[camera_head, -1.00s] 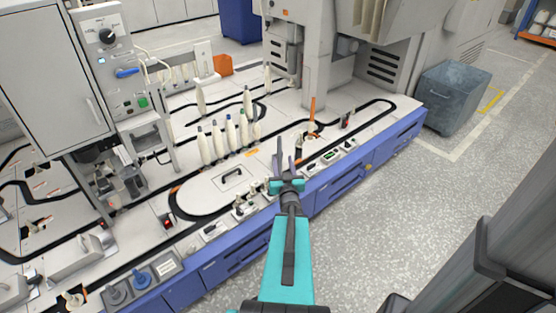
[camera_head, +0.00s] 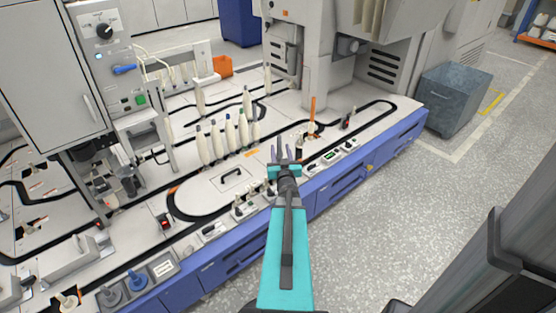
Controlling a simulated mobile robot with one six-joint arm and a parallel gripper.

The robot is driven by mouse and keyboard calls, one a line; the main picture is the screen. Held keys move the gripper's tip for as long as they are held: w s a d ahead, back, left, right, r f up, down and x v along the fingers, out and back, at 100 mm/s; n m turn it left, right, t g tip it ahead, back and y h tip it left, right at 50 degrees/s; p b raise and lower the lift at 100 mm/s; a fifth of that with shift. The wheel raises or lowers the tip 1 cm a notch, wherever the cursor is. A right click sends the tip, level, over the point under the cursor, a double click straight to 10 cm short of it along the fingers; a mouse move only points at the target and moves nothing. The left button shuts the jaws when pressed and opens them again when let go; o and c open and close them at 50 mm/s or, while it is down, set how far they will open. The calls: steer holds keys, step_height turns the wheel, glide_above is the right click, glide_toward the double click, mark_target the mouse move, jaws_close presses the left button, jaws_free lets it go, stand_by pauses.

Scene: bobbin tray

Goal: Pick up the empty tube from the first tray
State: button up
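My gripper (camera_head: 282,153) is over the near edge of the white machine bed, around the middle of the picture. Its two grey fingers look apart, with nothing clearly visible between them. A slim orange tube (camera_head: 312,106) stands upright on the bed, up and to the right of my gripper and apart from it. It carries no yarn that I can see. A small dark peg (camera_head: 299,142) stands just right of the fingers. What lies directly behind the fingers is hidden, and the trays are too small to tell apart.
Several full white bobbins (camera_head: 230,133) stand in a row left of my gripper. A black track (camera_head: 188,213) loops around the bed. A grey control cabinet (camera_head: 52,75) rises at the left. A grey bin (camera_head: 452,97) stands on the floor at the right, where there is free room.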

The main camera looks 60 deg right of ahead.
steer(key=shift+w+d, duration=0.4)
steer(key=shift+d, duration=0.1)
steer(key=shift+b+x, duration=0.75)
steer(key=shift+x, duration=1.85)
steer(key=shift+w+a, duration=0.15)
jaws_close()
